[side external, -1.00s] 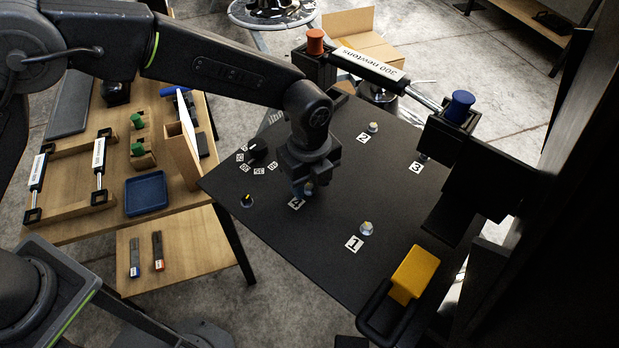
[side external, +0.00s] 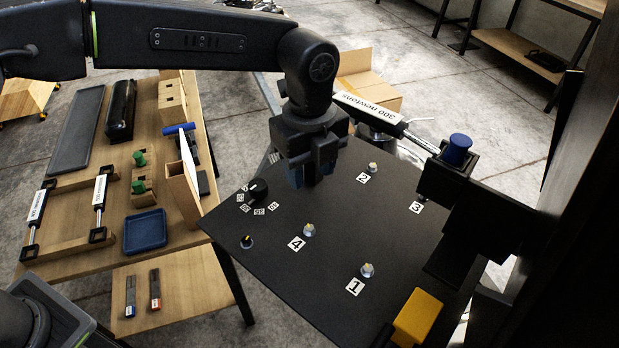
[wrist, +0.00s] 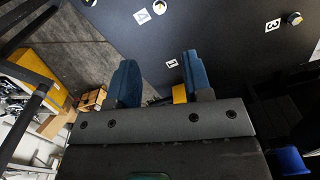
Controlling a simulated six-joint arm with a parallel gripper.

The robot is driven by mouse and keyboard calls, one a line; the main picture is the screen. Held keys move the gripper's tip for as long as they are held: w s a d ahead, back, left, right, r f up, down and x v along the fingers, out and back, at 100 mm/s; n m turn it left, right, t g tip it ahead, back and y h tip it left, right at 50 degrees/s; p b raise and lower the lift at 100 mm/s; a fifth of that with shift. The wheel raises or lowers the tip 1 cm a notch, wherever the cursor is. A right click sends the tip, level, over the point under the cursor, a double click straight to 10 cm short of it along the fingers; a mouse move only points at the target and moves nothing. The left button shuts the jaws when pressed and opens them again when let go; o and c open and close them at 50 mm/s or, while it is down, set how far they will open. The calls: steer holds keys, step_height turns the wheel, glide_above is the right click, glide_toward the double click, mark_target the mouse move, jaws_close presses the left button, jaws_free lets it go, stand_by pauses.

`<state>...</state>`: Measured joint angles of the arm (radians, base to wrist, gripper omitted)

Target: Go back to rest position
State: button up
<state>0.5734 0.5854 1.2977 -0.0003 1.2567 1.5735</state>
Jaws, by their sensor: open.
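My gripper (side external: 308,176) hangs above the dark panel (side external: 270,285), pointing down, with blue fingertips. It is open and empty. In the wrist view its two blue fingers (wrist: 158,80) stand apart with nothing between them. The knob at label 4 (side external: 309,230) is in full view below the gripper and apart from it. The knob at label 1 (side external: 367,270) and the knob at label 2 (side external: 373,167) stand on the panel. Label 3 (side external: 416,207) shows at the panel's right side. Its knob (wrist: 294,18) shows in the wrist view.
A black dial (side external: 258,188) and a smaller knob (side external: 246,241) sit on the panel's left. A 300 newtons cylinder (side external: 368,106), blue cap (side external: 457,149) and yellow block (side external: 416,318) line its far and right sides. A wooden table (side external: 95,265) with a blue tray (side external: 145,231) stands left.

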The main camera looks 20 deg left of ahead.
stand_by(0.5)
steer(key=s+a+r+n+t, duration=0.1)
steer(key=s+a+r+n, duration=0.4)
steer(key=a, duration=0.4)
steer(key=s+a+r+n+t, duration=0.25)
steer(key=a+r+n, duration=0.25)
steer(key=a+n, duration=0.35)
steer(key=s+a+f+n+t, duration=0.2)
steer(key=s+a+f+n, duration=0.1)
steer(key=s+a+n, duration=0.6)
steer(key=s+n, duration=0.2)
steer(key=s, duration=0.1)
steer(key=shift+s+a+f, duration=0.3)
steer(key=shift+s+a, duration=0.05)
